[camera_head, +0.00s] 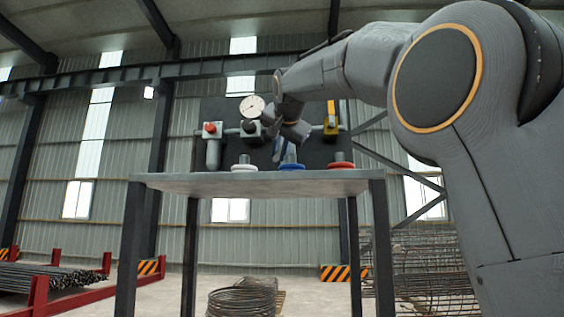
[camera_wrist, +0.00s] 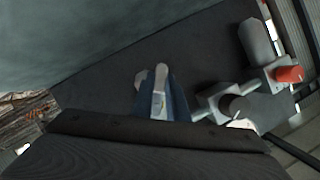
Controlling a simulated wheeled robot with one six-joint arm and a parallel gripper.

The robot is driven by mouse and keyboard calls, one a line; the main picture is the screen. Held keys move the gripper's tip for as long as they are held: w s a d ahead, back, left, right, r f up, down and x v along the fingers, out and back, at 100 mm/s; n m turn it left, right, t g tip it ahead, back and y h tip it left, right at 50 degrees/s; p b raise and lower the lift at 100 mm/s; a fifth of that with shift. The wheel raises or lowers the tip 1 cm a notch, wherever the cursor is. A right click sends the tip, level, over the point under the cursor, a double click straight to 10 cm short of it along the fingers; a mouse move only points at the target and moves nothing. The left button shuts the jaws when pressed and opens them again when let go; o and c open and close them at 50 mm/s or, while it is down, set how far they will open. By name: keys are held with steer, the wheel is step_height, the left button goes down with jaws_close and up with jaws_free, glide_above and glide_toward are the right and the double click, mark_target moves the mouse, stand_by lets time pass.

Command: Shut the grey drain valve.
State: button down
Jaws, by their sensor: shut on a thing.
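My gripper (camera_head: 280,150) is in front of the dark panel above the table, below the gauge. In the wrist view its blue fingers (camera_wrist: 161,103) are shut on a slim light grey handle (camera_wrist: 160,82), which looks like that of the grey drain valve. The handle points away from the palm. The fingers hide its lower part, so I cannot see the valve body. In the head view my wrist and fingers hide the grey valve.
The panel (camera_head: 225,110) carries a red-knob unit (camera_head: 211,141), a black-knob unit (camera_head: 251,129), a gauge (camera_head: 252,107) and a yellow-handled valve (camera_head: 331,118). White (camera_head: 244,167), blue (camera_head: 291,166) and red (camera_head: 341,164) rimmed parts stand on the table (camera_head: 200,183).

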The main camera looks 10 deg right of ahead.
steer(key=shift+w+a+r+m+t+y+b, duration=0.15)
steer(key=shift+r+m+t+y+b, duration=0.4)
steer(key=shift+m+b, duration=0.75)
steer(key=shift+a+r+m+t+y+b, duration=0.35)
steer(key=shift+m+t+b, duration=0.45)
steer(key=shift+m, duration=0.75)
steer(key=shift+w+a+r+m+t+y+b, duration=0.15)
steer(key=shift+r+m+t+y+b, duration=0.35)
steer(key=shift+m+b, duration=0.9)
steer(key=shift+s, duration=0.1)
steer(key=c, duration=1.7)
jaws_free()
steer(key=shift+s, duration=0.1)
steer(key=s, duration=0.2)
steer(key=s+b, duration=0.1)
steer(key=s, duration=0.2)
steer(key=s+b, duration=0.1)
steer(key=s, duration=0.1)
steer(key=shift+s+d, duration=0.3)
